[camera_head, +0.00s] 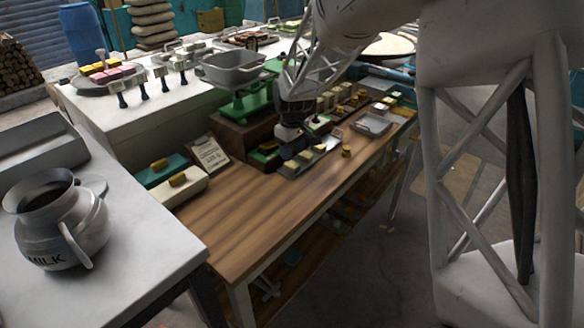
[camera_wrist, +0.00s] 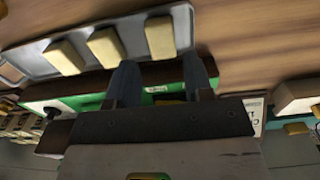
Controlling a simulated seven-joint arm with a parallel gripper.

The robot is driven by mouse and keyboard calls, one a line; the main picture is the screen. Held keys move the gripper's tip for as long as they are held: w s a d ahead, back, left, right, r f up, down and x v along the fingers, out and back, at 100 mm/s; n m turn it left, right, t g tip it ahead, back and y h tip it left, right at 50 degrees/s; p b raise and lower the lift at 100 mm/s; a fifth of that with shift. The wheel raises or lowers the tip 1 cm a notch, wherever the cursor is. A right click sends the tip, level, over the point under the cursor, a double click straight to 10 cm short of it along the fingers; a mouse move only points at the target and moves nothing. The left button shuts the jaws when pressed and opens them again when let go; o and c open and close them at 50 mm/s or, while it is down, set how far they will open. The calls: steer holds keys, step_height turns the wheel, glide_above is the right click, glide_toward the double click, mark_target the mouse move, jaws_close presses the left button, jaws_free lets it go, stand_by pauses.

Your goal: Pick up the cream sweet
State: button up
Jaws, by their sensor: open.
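Three cream sweets lie in a row on a grey metal tray (camera_head: 322,158). They are pale blocks: in the wrist view one sits at the left (camera_wrist: 65,57), one in the middle (camera_wrist: 106,45) and one at the right (camera_wrist: 160,37). The tray (camera_wrist: 30,66) also shows there. My gripper (camera_wrist: 160,62) is open and empty, with its two dark fingers pointing at the tray's edge. The right sweet lies just beyond the fingertips, in line with the gap between them. In the head view my gripper (camera_head: 289,146) is just behind the tray, and its fingertips are hard to make out.
A green item (camera_wrist: 60,102) lies right beside the fingers. A green scale (camera_head: 248,102) stands behind. A second tray (camera_head: 373,125) and a loose yellowish sweet (camera_head: 346,151) are to the right. The wooden table (camera_head: 240,215) is clear in front.

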mark_target(292, 164)
steer(key=shift+a+f, duration=0.1)
steer(key=shift+f, duration=2.45)
steer(key=shift+c, duration=0.3)
steer(key=c, duration=0.6)
steer(key=shift+r, duration=0.15)
steer(key=shift+r, duration=1.45)
steer(key=shift+c, duration=0.2)
steer(key=shift+s+r, duration=0.25)
steer(key=shift+s, duration=0.05)
steer(key=s+d, duration=0.1)
steer(key=s, duration=0.4)
steer(key=s+r, duration=0.1)
steer(key=s, duration=0.4)
steer(key=s+d, duration=0.1)
steer(key=s, duration=0.4)
steer(key=shift+s+d+r, duration=0.15)
steer(key=shift+d, duration=0.15)
